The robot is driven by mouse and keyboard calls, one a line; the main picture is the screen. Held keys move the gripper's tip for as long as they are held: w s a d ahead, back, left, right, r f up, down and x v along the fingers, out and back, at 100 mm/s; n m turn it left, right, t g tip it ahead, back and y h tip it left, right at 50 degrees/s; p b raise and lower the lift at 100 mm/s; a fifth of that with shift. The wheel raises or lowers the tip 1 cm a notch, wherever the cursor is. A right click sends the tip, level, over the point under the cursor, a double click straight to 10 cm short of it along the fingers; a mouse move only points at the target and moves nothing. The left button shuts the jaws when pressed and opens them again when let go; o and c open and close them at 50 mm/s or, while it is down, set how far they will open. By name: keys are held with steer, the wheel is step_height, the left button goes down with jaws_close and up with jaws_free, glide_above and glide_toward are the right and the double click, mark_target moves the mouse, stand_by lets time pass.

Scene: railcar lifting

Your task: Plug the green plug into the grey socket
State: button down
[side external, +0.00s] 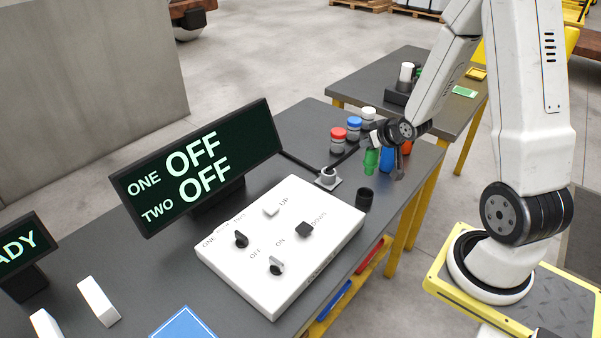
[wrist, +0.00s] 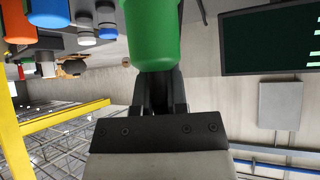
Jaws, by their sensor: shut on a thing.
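My gripper (side external: 375,146) is shut on the green plug (side external: 371,161) above the far right part of the dark table. The plug hangs roughly upright in the side view. In the wrist view the green plug (wrist: 152,35) fills the top middle, beyond the jaws (wrist: 160,88). The grey socket (side external: 328,177) stands on a small square plate on the table, left of and below the plug in the side view. The plug and socket are apart.
A black cup-like piece (side external: 365,198) stands near the socket. Blue (side external: 386,160) and orange (side external: 406,147) pieces are close behind my gripper. Jars with red (side external: 338,134), blue (side external: 354,123) and white lids stand behind. A white switch box (side external: 280,245) and display (side external: 200,165) are nearer.

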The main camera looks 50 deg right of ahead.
steer(key=w+n+y, duration=0.5)
steer(key=w+n, duration=0.1)
steer(key=w, duration=0.7)
steer(key=shift+a+r+t, duration=0.3)
steer(key=shift+a+r, duration=0.05)
steer(key=shift+r, duration=0.05)
steer(key=shift+w, duration=0.1)
steer(key=shift+f, duration=0.1)
steer(key=shift+f, duration=2.75)
steer(key=shift+f, duration=2.05)
steer(key=c, duration=0.6)
jaws_free()
steer(key=shift+r, duration=0.1)
